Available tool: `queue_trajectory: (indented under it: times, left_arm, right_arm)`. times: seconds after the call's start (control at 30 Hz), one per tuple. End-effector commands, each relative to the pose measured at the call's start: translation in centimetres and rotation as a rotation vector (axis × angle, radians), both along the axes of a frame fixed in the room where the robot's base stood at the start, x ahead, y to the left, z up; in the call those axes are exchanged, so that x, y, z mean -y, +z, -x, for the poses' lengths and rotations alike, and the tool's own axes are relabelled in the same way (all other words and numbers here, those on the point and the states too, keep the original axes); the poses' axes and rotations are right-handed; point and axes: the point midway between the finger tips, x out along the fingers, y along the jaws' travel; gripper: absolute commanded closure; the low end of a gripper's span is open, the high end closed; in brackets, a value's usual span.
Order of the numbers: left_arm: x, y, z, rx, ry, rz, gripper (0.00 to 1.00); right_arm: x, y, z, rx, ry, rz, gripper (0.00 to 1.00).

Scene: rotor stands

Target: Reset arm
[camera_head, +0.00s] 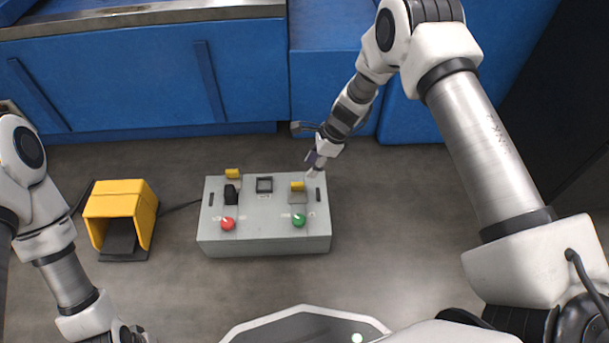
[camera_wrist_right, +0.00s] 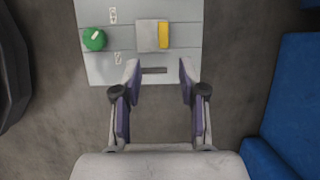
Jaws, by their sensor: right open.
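My right arm reaches down from the upper right in the head view. Its gripper (camera_head: 313,168) is over the far right corner of a grey control box (camera_head: 262,245). In the right wrist view the right gripper (camera_wrist_right: 158,72) is open and empty, its two fingers spread on either side of a dark slot in the box's top. The green knob (camera_wrist_right: 94,39) and the yellow part (camera_wrist_right: 163,34) lie beyond the fingertips. Whether the fingertips touch the box is unclear. My left arm shows at the left edge of the head view; its gripper is not in view.
The box top also bears a red knob (camera_head: 228,224) and a black switch (camera_head: 231,195). A yellow foot-pedal housing (camera_head: 121,212) stands left of it, with a cable between. Blue cabinets (camera_head: 150,75) line the back.

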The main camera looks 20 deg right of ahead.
Motion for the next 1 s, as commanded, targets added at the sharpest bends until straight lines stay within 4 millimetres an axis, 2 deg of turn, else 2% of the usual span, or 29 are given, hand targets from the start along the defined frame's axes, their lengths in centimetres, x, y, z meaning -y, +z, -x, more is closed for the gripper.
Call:
queue_trajectory:
  times: [0.13,0.6,0.7,0.77,0.83,0.87,0.93,1.0]
  left_arm:
    - [0.0,0.0,0.0,0.000,0.000,0.000,0.40]
    - [0.0,0.0,0.0,0.000,0.000,0.000,0.40]
    - [0.0,1.3,0.0,-0.001,0.000,0.000,0.40]
    - [0.0,2.2,0.0,0.000,0.000,0.000,0.40]
    - [0.0,3.0,0.0,0.000,0.000,0.000,0.40]
    - [0.0,3.5,0.0,-0.001,0.000,0.000,0.40]
    - [0.0,4.5,0.0,-0.001,-0.001,0.000,0.40]
    - [0.0,5.3,0.1,-0.001,-0.001,0.000,0.40]
  right_arm:
    - [0.5,1.3,0.2,-0.002,-0.001,0.000,0.58]
    - [0.6,1.4,0.2,-0.002,0.000,-0.001,0.58]
    - [0.4,1.5,1.1,-0.024,0.004,0.001,0.58]
    - [-0.1,0.7,3.3,-0.076,0.016,0.002,0.58]
    - [-0.5,-0.5,7.5,-0.159,0.053,0.015,0.58]
    - [-0.4,-1.0,9.9,-0.198,0.081,0.034,0.58]
    - [0.4,-2.2,15.9,-0.263,0.195,0.101,0.58]
    - [1.6,-2.8,21.7,-0.292,0.371,0.172,0.58]
